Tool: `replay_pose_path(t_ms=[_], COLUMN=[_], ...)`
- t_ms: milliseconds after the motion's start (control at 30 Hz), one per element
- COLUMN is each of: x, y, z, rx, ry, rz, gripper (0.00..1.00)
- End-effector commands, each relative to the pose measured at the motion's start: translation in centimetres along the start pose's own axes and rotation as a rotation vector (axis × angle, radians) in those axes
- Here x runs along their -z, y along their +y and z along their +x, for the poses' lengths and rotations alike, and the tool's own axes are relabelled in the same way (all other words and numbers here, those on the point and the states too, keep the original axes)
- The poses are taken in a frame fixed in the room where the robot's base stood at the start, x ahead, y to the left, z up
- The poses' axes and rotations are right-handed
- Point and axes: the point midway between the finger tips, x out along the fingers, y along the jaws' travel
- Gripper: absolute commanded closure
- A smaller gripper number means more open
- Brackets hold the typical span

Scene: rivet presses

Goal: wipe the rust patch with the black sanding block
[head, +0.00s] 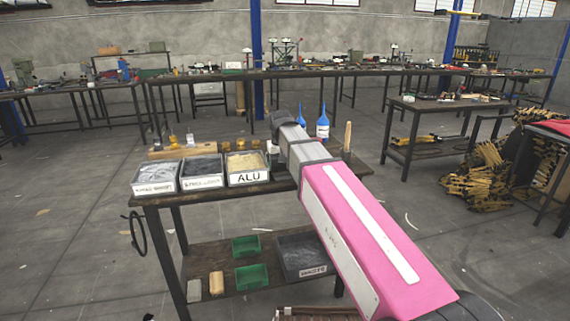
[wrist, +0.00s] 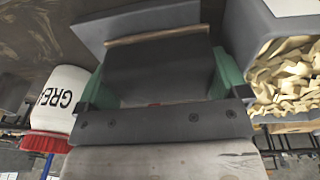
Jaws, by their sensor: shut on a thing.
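In the wrist view my gripper (wrist: 160,88) has its two green fingers on either side of a dark block, which I take for the black sanding block (wrist: 158,68). The gripper is shut on it. A thin tan edge shows along the block's far side. Whether the block touches a surface cannot be told. In the head view my pink and grey arm reaches over the near table, and the gripper and block are hidden. I cannot make out the rust patch in either view.
The near table (head: 160,199) carries several labelled trays, including the ALU tray (head: 248,178), plus blue bottles (head: 323,125). Its lower shelf holds green bins (head: 250,275). In the wrist view, a bin of pale shavings (wrist: 288,80) is at right and a white container (wrist: 65,98) at left.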

Motion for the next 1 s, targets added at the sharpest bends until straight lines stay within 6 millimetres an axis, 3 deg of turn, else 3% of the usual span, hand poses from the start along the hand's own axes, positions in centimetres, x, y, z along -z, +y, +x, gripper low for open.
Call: replay_pose_path(t_ms=[33, 1000], x=[0.2, 0.2], y=[-2.2, 4.2], z=[0.3, 0.2], rx=[0.073, 0.068], ry=[-0.001, 0.001], rz=[-0.001, -0.002], gripper=[0.26, 0.26])
